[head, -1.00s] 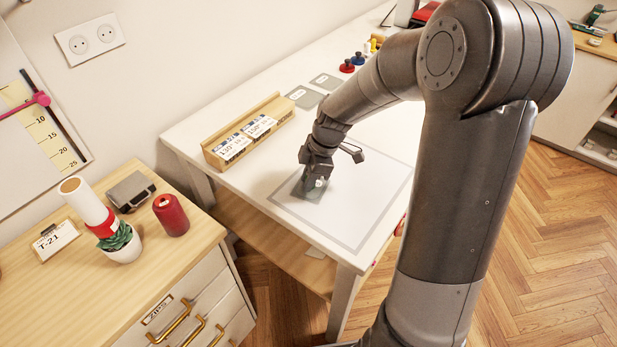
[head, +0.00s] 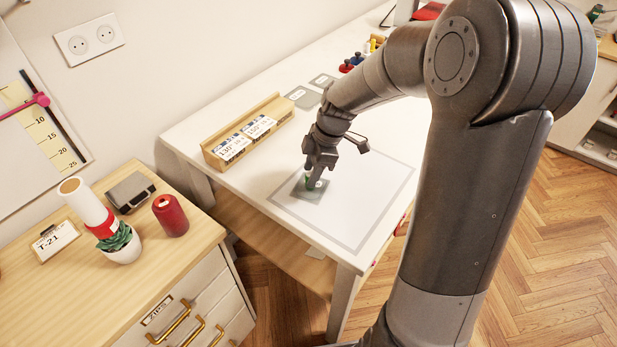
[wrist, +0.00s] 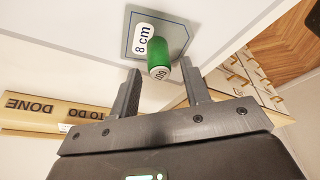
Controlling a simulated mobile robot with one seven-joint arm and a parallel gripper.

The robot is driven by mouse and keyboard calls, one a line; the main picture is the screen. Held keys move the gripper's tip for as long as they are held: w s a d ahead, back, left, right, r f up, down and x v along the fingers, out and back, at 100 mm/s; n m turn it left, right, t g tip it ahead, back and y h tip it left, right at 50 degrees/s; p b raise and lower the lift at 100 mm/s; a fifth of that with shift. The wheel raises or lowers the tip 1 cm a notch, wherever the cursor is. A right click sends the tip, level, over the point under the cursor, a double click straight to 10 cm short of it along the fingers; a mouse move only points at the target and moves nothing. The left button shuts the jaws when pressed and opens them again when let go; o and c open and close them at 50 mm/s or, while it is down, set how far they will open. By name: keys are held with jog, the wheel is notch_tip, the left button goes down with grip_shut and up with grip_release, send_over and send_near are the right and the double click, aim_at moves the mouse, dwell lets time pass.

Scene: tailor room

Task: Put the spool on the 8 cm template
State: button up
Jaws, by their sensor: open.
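The 8 cm template (wrist: 139,50) is a grey-green plate lying on the white table inside the outlined square; it also shows in the head view (head: 322,195). A green spool (wrist: 159,56) with a white labelled end stands on the template, beside the "8 cm" label. In the head view the spool (head: 309,181) is partly hidden by my gripper. My gripper (wrist: 158,80) is open, its two fingers apart on either side of the spool's near end in the wrist view. I cannot tell whether a finger touches the spool.
A wooden rack (head: 247,132) with cards stands on the table behind my gripper. Two grey templates (head: 303,97) lie farther back, near red and blue spools (head: 346,67). The outlined square (head: 368,205) is clear to the right of the template.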

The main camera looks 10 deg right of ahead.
jog(key=v, duration=0.8)
jog(key=s+d+r+m+t+h, duration=0.1)
jog(key=s+r+m, duration=0.3)
jog(key=s+m, duration=0.5)
jog(key=s+d+r+m+t+h, duration=0.2)
jog(key=s+r+m+t, duration=0.2)
jog(key=s+m, duration=0.5)
jog(key=shift+s+r+t, duration=0.3)
jog(key=shift+s+r, duration=0.35)
jog(key=shift+s, duration=1.5)
jog(key=shift+d, duration=0.15)
